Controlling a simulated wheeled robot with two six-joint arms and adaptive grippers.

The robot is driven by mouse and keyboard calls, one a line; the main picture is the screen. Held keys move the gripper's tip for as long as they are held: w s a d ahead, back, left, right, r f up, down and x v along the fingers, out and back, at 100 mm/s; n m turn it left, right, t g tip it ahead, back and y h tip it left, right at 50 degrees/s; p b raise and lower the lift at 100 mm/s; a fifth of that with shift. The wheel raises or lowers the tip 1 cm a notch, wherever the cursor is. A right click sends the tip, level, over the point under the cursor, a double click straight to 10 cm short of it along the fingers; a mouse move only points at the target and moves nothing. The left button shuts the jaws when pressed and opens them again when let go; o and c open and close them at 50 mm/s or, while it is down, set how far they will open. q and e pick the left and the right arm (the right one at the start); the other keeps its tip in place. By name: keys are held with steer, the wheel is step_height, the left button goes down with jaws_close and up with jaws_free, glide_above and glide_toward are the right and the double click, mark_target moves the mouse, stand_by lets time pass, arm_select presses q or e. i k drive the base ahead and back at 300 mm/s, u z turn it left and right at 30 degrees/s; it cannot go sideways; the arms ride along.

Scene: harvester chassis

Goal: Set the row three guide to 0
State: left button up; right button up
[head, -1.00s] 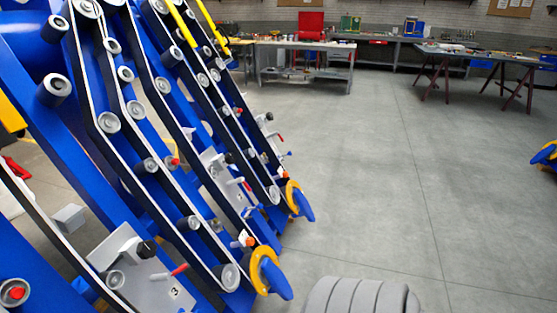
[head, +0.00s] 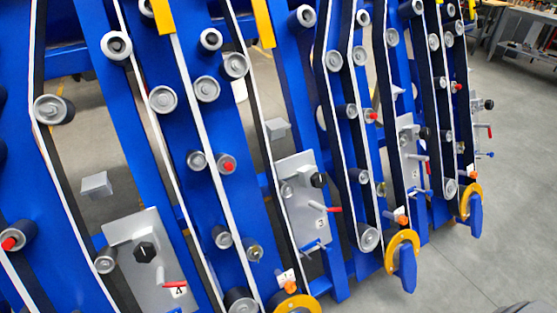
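In the head view, a grey plate (head: 297,226) marked with what looks like a 3 is fixed to the blue harvester chassis (head: 180,60) near the middle. It carries a black knob (head: 317,180) and a lever with a red handle (head: 332,209). The knob's setting is too small to read. A similar grey plate (head: 132,272) with a black knob (head: 144,252) and red-handled lever (head: 174,284) is at the lower left; its mark is hard to read. Neither gripper is in view.
Another grey plate (head: 407,150) with a knob stands further right. Black belts run over grey rollers (head: 162,99) along the rows. Orange and blue tips (head: 405,258) stick out at the lower ends. Open grey floor (head: 500,210) lies to the right, with a workbench (head: 525,30) behind.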

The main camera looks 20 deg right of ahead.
mark_target(330, 252)
steer(key=z, duration=1.3)
